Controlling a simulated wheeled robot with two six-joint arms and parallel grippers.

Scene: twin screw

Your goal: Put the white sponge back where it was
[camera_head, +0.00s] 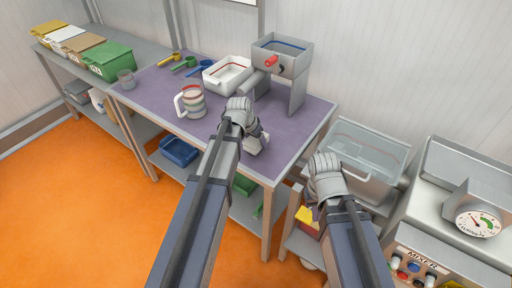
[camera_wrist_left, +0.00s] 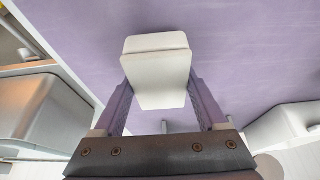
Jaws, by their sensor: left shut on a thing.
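The white sponge (camera_wrist_left: 156,75) is a pale rounded block in the left wrist view. The two fingers of my left gripper (camera_head: 256,134) press on its sides, over the purple table top (camera_head: 283,135). I cannot tell whether the sponge touches the table. In the head view this hand is at the table's front right part, and the wrist largely hides the sponge. My right gripper (camera_head: 324,168) is beside the clear water container (camera_head: 372,150), to the right of the table. Its fingers are hidden, so its opening does not show.
A grey machine (camera_head: 282,55) with a red knob and a white tub (camera_head: 228,73) stand at the table's back. A jug (camera_head: 191,101) and several coloured scoops (camera_head: 184,64) are on the left. A mixer panel (camera_head: 415,270) stands at the right. The table's front middle is clear.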

